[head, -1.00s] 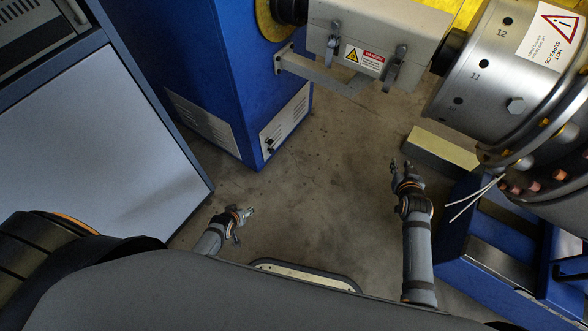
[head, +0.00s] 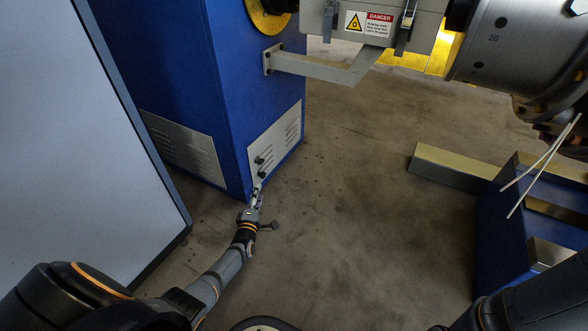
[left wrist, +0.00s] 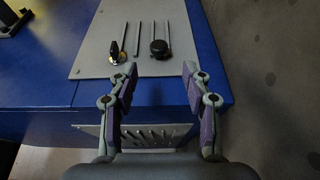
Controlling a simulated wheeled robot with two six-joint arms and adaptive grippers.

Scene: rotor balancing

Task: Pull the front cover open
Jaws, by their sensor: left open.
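A grey vented cover (head: 277,140) with two dark knobs (head: 261,167) sits low on one face of the blue cabinet (head: 240,75). It lies flat against that face. In the left wrist view the cover (left wrist: 92,45) shows slots and two dark fittings, one long and black (left wrist: 118,46), one round (left wrist: 159,48). My left gripper (head: 257,197) is close to the knobs, near the cabinet's lower corner. In the left wrist view its fingers (left wrist: 161,76) are spread, with nothing between them; the fittings are beyond the tips. My right gripper is out of view.
A second vented panel (head: 183,147) is on the cabinet's other face. A large grey cabinet (head: 80,130) stands at left. A grey bracket (head: 325,67) and a danger-labelled box (head: 372,22) are above. A blue stand (head: 505,225) is at right; the middle floor is clear.

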